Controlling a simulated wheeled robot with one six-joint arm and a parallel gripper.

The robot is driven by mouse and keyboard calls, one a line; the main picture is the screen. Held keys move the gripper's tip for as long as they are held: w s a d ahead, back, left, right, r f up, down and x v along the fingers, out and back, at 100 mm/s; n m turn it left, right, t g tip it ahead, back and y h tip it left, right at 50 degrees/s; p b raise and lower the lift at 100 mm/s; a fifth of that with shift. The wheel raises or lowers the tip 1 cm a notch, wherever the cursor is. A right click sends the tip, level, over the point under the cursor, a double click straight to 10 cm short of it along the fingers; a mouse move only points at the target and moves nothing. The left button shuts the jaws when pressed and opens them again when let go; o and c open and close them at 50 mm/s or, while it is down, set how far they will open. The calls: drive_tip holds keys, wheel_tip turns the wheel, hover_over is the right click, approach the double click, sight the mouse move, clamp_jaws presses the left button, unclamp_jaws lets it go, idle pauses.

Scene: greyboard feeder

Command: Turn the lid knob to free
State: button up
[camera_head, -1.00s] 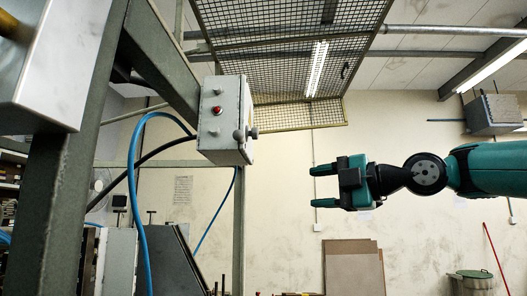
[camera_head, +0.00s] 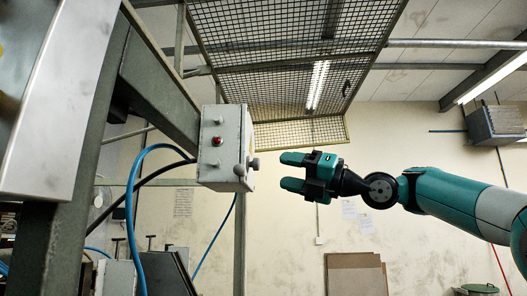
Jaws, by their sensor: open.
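A grey control box (camera_head: 222,148) is mounted on the green steel frame, left of the middle. A red button (camera_head: 217,141) sits on its front face between small grey fittings. A grey knob (camera_head: 247,168) sticks out from the box's right side near its lower edge. I cannot tell from here how the knob is turned. My gripper (camera_head: 292,171) is to the right of the knob, at about its height in the picture. Its two teal fingers point left toward the box, spread apart with nothing between them. A gap shows between the fingertips and the knob.
A blue hose (camera_head: 134,200) and a black cable run from the box's left side. The green steel frame (camera_head: 160,85) stands left of the box. A wire mesh guard (camera_head: 290,60) hangs above. Brown boards (camera_head: 355,274) lean on the far wall below my gripper.

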sight(259, 163)
drive_tip(key=p+x, duration=0.2)
drive_tip(key=x, duration=0.3)
drive_tip(key=shift+r+p, duration=0.2)
drive_tip(key=shift+p, duration=0.15)
drive_tip(key=shift+w+a+p, duration=0.2)
drive_tip(key=shift+a+p, duration=0.1)
drive_tip(key=shift+a, duration=0.3)
drive_tip(key=shift+c, duration=0.4)
drive_tip(key=c, duration=0.8)
drive_tip(key=shift+c, duration=0.2)
